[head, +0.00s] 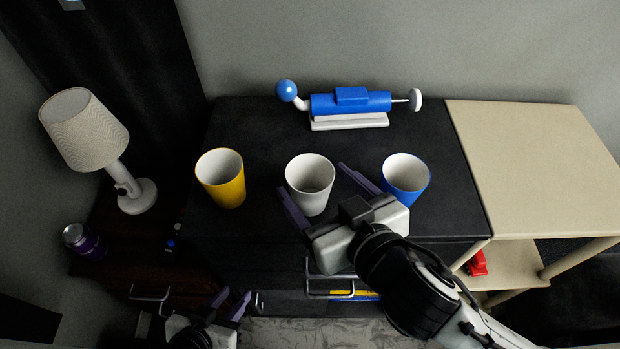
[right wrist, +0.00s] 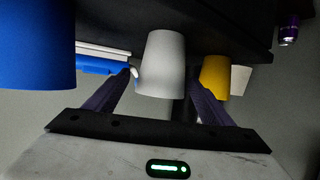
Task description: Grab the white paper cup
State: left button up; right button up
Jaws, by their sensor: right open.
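The white paper cup (head: 311,186) stands upright on the dark cabinet top, between a yellow cup (head: 221,179) and a blue cup (head: 404,178). My right gripper (head: 317,189) is open, with one finger on each side of the white cup. In the right wrist view the white cup (right wrist: 161,65) appears between the two fingers (right wrist: 156,97), with gaps showing on both sides. My left gripper (head: 229,305) is low at the front, below the cabinet top and away from the cups; its fingers are apart and nothing shows between them.
A blue and white device (head: 350,103) lies behind the cups. A lamp (head: 90,140) and a purple can (head: 84,241) are at the left. A beige table (head: 535,150) adjoins at the right, with a red object (head: 477,263) on its lower shelf. The blue cup is close to my right finger.

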aim_at(302, 172)
jog(key=x, duration=0.6)
jog(key=shift+w+a+f+p, duration=0.15)
jog(key=shift+a+p, duration=0.05)
jog(key=shift+p, duration=0.1)
jog(key=c, duration=1.1)
